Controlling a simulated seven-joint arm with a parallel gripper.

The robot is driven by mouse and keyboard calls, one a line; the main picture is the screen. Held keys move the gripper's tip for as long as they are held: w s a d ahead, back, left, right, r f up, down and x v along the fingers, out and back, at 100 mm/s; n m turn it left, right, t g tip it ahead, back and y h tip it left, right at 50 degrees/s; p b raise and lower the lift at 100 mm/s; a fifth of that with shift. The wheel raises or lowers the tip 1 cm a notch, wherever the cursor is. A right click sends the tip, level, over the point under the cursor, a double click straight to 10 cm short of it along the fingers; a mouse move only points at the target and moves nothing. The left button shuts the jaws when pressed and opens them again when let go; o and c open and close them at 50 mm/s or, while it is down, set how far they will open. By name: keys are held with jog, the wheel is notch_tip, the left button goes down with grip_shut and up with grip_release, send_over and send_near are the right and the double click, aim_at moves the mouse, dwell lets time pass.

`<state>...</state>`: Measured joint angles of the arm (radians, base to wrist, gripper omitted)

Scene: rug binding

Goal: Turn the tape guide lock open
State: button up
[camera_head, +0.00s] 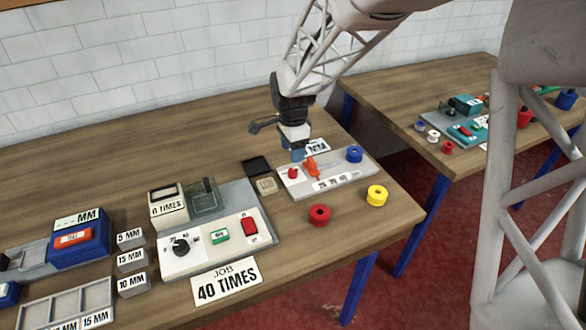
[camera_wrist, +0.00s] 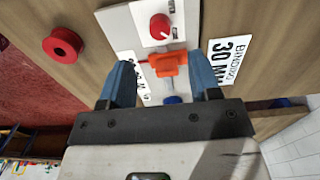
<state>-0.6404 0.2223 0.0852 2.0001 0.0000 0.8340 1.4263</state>
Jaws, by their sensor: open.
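The tape guide unit (camera_head: 345,181) is a pale plate near the right end of the table. On it are a red round knob (camera_head: 292,173) with a white pointer line and an orange guide piece (camera_head: 311,168). In the wrist view the red knob (camera_wrist: 160,26) sits beyond the orange piece (camera_wrist: 168,68), between small labels too small to read. I cannot tell for certain which part is the lock. My gripper (camera_wrist: 160,62) is open, its blue fingers apart on either side of the orange piece in the picture. In the head view it hangs just above the plate's back-left part; contact cannot be told.
A blue spool (camera_head: 354,154) sits on the plate's right end. A red spool (camera_head: 319,215) and a yellow spool (camera_head: 377,195) stand in front. A "BINDING 30 MM" card (camera_wrist: 232,60) lies beside the plate. A control box (camera_head: 215,240) stands to the left.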

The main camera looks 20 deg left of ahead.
aim_at(293, 170)
jog(key=shift+f, duration=3.85)
jog(key=shift+c, duration=0.5)
jog(key=c, duration=0.8)
